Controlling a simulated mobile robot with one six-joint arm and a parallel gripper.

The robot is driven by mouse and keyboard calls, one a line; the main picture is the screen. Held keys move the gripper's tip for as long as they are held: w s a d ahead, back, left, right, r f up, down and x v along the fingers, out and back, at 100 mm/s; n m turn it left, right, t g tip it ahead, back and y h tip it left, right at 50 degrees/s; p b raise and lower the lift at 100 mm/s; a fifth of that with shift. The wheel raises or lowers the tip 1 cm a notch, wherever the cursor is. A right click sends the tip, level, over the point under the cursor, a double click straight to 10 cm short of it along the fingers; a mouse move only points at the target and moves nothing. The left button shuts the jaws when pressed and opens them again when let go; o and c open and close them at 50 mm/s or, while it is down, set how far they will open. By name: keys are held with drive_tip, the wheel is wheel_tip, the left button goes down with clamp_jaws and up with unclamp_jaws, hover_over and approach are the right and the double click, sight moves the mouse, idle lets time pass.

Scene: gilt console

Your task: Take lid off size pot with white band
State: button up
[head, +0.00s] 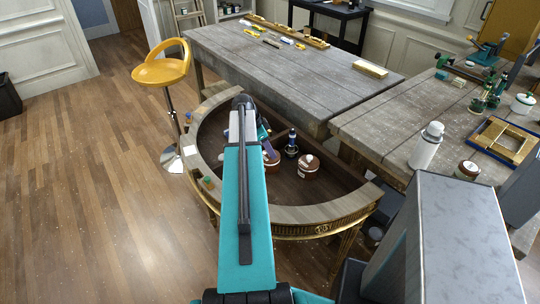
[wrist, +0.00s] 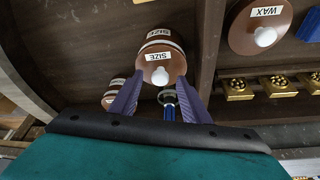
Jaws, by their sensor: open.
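In the wrist view a brown size pot (wrist: 177,63) has a lid with a white knob and a SIZE label, another label on its side, and a pale band below the lid. My gripper (wrist: 161,80) is open and empty, its two purple fingers reaching toward the lid with the knob between their tips. I cannot tell whether they touch it. A second brown pot (wrist: 112,99), with a label and pale markings, is partly hidden behind the left finger. In the head view my gripper (head: 264,137) is low inside the curved console, mostly hidden by my arm.
A brown WAX pot (wrist: 245,35) stands past a wooden divider (wrist: 208,50). Small gold pieces (wrist: 275,86) lie at right. A blue-handled item (wrist: 169,108) lies between the fingers. The console's curved rim (head: 310,218) surrounds the space. A dark bottle (head: 291,146) and brown pot (head: 308,169) stand inside.

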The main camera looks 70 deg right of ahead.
idle(0.4)
clamp_jaws()
drive_tip(key=shift+r, duration=0.15)
drive_tip(key=shift+r+b, duration=0.75)
drive_tip(key=shift+r, duration=0.6)
drive_tip(key=shift+w+a+r, duration=0.1)
drive_tip(key=shift+w+r, duration=0.15)
drive_tip(key=w+a+b, duration=0.1)
drive_tip(key=w+a, duration=0.1)
drive_tip(key=w, duration=0.2)
drive_tip(key=w+a+r+b, duration=0.1)
drive_tip(key=w+a, duration=0.2)
drive_tip(key=w, duration=0.2)
drive_tip(key=w+a+b, duration=0.2)
drive_tip(key=w+a, duration=0.1)
drive_tip(key=w, duration=0.1)
drive_tip(key=shift+w+r, duration=0.15)
drive_tip(key=shift+r, duration=0.15)
drive_tip(key=shift+d, duration=0.1)
